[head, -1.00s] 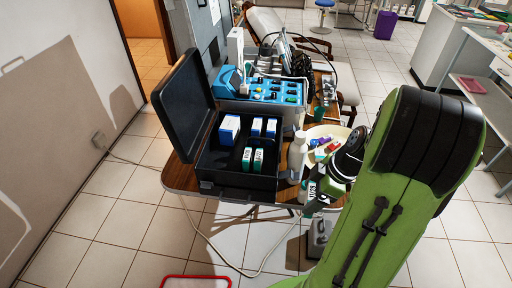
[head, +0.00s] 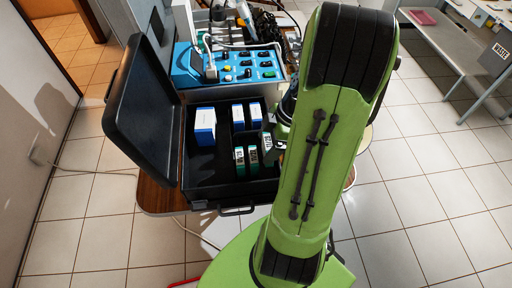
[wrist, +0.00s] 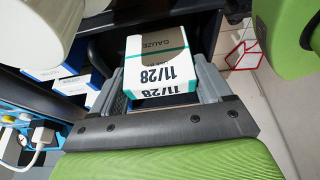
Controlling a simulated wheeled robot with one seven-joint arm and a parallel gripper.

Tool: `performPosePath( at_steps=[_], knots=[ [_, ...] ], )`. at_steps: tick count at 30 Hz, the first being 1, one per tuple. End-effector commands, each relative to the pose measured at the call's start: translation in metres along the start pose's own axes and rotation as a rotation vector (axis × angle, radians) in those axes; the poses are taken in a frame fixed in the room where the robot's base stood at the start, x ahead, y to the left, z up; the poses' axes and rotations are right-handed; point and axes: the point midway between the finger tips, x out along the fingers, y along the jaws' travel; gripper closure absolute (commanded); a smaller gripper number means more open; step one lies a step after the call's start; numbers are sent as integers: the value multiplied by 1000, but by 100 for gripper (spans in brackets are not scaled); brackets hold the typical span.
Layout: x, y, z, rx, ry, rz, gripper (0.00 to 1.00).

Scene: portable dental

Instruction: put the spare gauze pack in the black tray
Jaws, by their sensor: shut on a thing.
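My gripper (wrist: 163,88) is shut on a white and teal gauze pack (wrist: 160,58) marked "GAUZE" and "11/28", one finger on each side. In the head view the held pack (head: 267,143) shows beside my arm at the right side of the open black case, the only black tray-like container I see; my arm hides much of the gripper there. The case (head: 205,189) has compartments. Two more teal and white packs (head: 239,159) stand upright in its front right part, just left of the held pack. I cannot tell whether the held pack touches anything.
Blue and white boxes (head: 204,126) stand in the case's left and back parts. Its open lid (head: 146,105) rises on the left. A blue control unit (head: 235,67) with a plugged-in cable stands behind. My arm hides the table's right side.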

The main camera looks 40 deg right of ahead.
Motion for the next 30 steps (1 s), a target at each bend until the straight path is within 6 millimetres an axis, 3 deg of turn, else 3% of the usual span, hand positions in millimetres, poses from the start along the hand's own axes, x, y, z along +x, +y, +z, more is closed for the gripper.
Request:
performPosePath(
  at_steps=[1,10,20,21,25,30],
  knots=[
    [13,0,5,0,2,-3,55],
    [54,0,22,-1,2,-2,55],
    [57,1,23,-2,0,1,55],
    [57,0,23,-2,0,1,19],
    [56,0,23,-2,0,1,0],
    [56,0,23,-2,0,1,0]
  ],
)
